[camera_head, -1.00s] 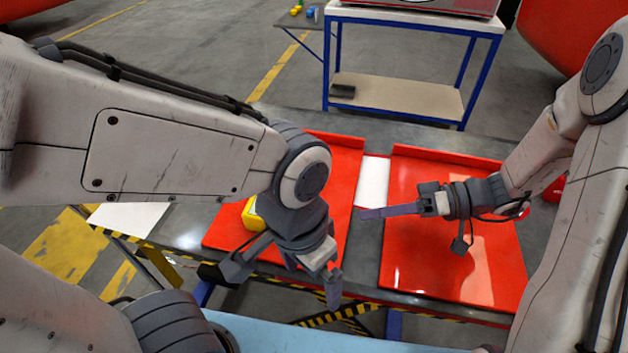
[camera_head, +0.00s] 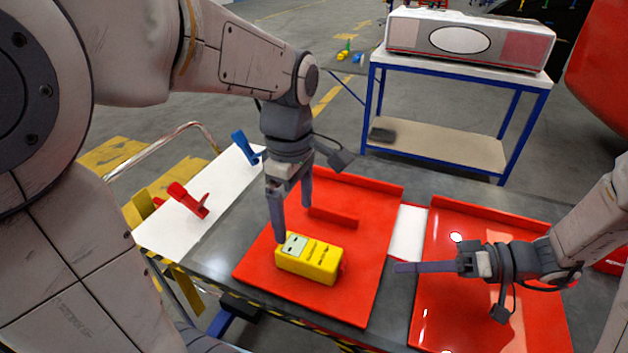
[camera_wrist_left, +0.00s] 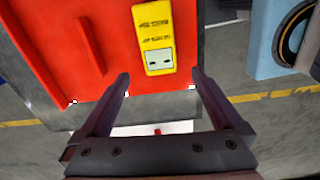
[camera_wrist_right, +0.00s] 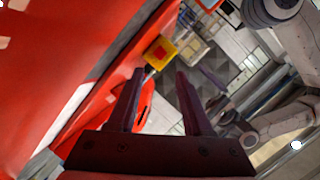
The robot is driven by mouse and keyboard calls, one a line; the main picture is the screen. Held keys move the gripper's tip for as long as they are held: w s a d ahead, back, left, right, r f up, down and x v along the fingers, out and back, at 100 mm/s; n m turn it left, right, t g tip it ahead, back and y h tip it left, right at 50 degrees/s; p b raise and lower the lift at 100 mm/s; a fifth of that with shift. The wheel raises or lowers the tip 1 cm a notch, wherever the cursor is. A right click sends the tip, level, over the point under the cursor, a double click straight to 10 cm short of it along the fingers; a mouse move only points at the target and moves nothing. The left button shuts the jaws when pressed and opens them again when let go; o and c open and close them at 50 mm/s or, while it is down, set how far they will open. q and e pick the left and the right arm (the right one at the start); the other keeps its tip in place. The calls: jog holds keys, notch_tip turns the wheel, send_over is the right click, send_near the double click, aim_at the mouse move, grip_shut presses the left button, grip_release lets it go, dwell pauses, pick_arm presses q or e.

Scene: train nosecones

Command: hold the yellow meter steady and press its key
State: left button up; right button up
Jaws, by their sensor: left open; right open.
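The yellow meter (camera_head: 318,262) lies on the left red tray (camera_head: 365,200), its pale display end toward the left and a red part, seemingly the key (camera_head: 345,267), at its right end. My left gripper (camera_head: 292,222) is open, pointing down at the display end; a fingertip overlaps the meter's edge, and contact is unclear. In the left wrist view the meter (camera_wrist_left: 154,35) lies ahead, between the finger lines. My right gripper (camera_head: 397,267) is open and empty, right of the meter and apart from it. Its wrist view shows the yellow end with a red square (camera_wrist_right: 160,53) beyond the fingertips.
A second red tray (camera_head: 455,330) lies under my right gripper. A low red divider (camera_head: 334,217) stands in the left tray behind the meter. A white board (camera_head: 170,232) with red and blue pieces is at the left. A blue-framed cart (camera_head: 440,150) stands behind.

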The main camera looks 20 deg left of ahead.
aim_at(294, 245)
pick_arm(q)
jog(key=shift+w+a+n, duration=0.15)
jog(key=shift+a+n, duration=0.1)
jog(key=shift+n, duration=0.05)
jog(key=shift+f, duration=0.3)
notch_tip(294, 245, down, 10)
jog(key=shift+r, duration=0.15)
grip_shut()
dwell(0.3)
pick_arm(e)
grip_shut()
